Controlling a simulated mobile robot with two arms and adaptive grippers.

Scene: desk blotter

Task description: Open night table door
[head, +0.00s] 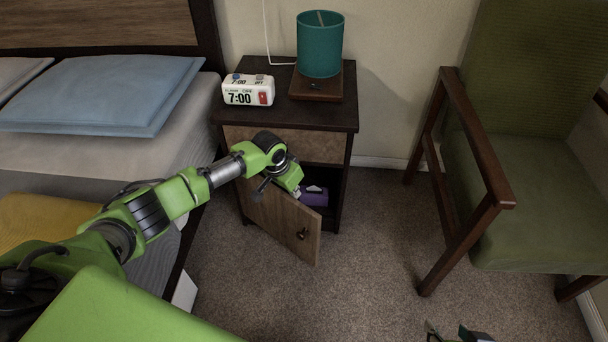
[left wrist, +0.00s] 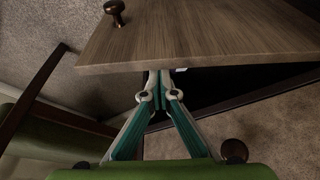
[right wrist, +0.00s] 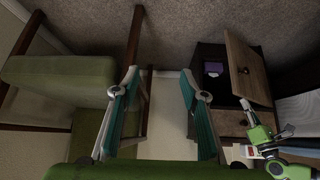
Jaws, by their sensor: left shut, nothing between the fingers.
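The dark brown night table (head: 345,125) stands between the bed and the chair. Its wooden door (head: 275,220) is partly open and swung outward, with a dark round knob (head: 303,234). The door also shows in the left wrist view (left wrist: 200,38) and the right wrist view (right wrist: 243,68). My left gripper (head: 298,192) is shut and empty at the door's top edge. In the left wrist view its fingertips (left wrist: 158,82) reach past that edge to the inner side; contact is unclear. My right gripper (right wrist: 158,75) is open and empty, away from the table; its tips show at the head view's bottom edge.
A purple box (head: 314,195) sits inside the compartment. A teal lamp (head: 320,45) and a white clock (head: 247,90) stand on the table top. The bed (head: 100,155) is at the left, the green chair (head: 530,190) at the right. Carpet in front is clear.

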